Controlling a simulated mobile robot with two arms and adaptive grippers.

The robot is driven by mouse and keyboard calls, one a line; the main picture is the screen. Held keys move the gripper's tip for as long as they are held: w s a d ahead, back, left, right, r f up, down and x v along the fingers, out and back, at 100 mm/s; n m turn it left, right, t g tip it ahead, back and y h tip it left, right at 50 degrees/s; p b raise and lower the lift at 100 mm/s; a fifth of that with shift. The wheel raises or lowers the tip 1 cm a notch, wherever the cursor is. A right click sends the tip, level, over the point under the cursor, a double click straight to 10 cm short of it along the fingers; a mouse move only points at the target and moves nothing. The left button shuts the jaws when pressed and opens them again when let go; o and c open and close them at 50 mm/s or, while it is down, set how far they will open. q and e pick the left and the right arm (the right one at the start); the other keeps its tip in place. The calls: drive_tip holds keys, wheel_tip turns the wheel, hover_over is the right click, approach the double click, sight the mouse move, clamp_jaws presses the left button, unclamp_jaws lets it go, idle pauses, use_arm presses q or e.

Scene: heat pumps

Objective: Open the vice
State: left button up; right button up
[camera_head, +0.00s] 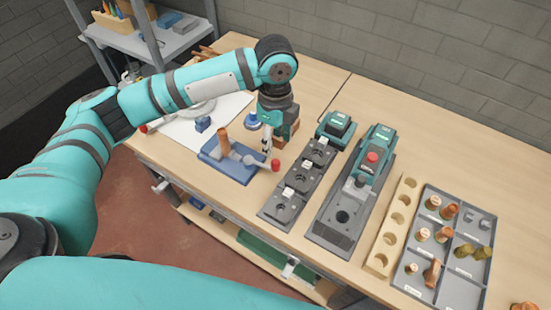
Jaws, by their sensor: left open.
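The vice appears to be the blue-based fixture (226,168) near the table's front edge, with a grey lever ending in a red knob (275,165). A copper-coloured cylindrical piece (222,141) stands upright at it. I cannot tell how far its jaws are apart. My left gripper (267,148) points down just behind and above the red-knobbed lever, open and with nothing visible between its fingers. Contact with the lever cannot be made out. My right gripper does not show.
Dark fixture plates (298,185) and a grey-green device (371,160) stand right of the vice. Further right are a wooden holder (393,228) and a grey parts tray (455,238). A white sheet (178,128) lies to the left. Bare tabletop (440,150) shows behind the tray.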

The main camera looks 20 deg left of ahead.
sight(275, 161)
use_arm(q)
wheel_tip(275, 161, down, 9)
drive_tip(key=shift+f+p, duration=0.15)
drive_tip(key=shift+p, duration=0.55)
clamp_jaws()
